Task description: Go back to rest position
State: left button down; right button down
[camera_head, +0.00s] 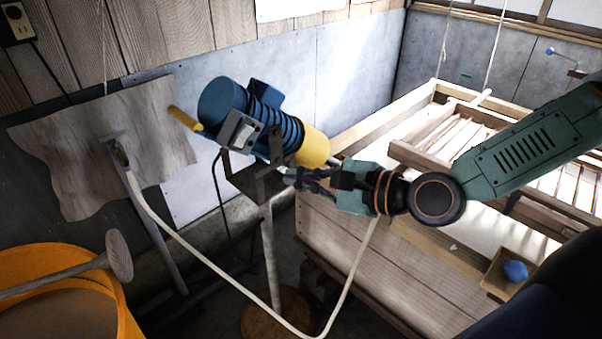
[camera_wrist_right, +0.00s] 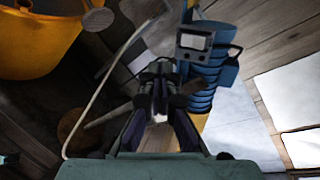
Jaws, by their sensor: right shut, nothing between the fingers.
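My right gripper (camera_head: 292,178) comes in from the right in the head view. It is shut and empty, beside the yellow end of a blue ribbed motor (camera_head: 270,115) on a dark bracket. I cannot tell whether it touches the bracket. In the wrist view the right gripper's fingers (camera_wrist_right: 158,85) are together, with the motor (camera_wrist_right: 205,70) just behind and to the right. My left gripper is not in view.
A wooden vat (camera_head: 345,255) with a slatted mould (camera_head: 440,140) hanging on cords fills the right. A yellow tub (camera_head: 110,270) with a wooden mallet (camera_head: 118,255) stands at lower left. A pale hose (camera_head: 230,287) loops below the motor. A small tray (camera_head: 492,283) holds a blue ball (camera_head: 515,271).

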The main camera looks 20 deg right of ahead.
jog(key=shift+w+a+f, duration=0.15)
jog(key=shift+w+a, duration=0.05)
jog(key=shift+w, duration=0.05)
jog(key=shift+d, duration=0.1)
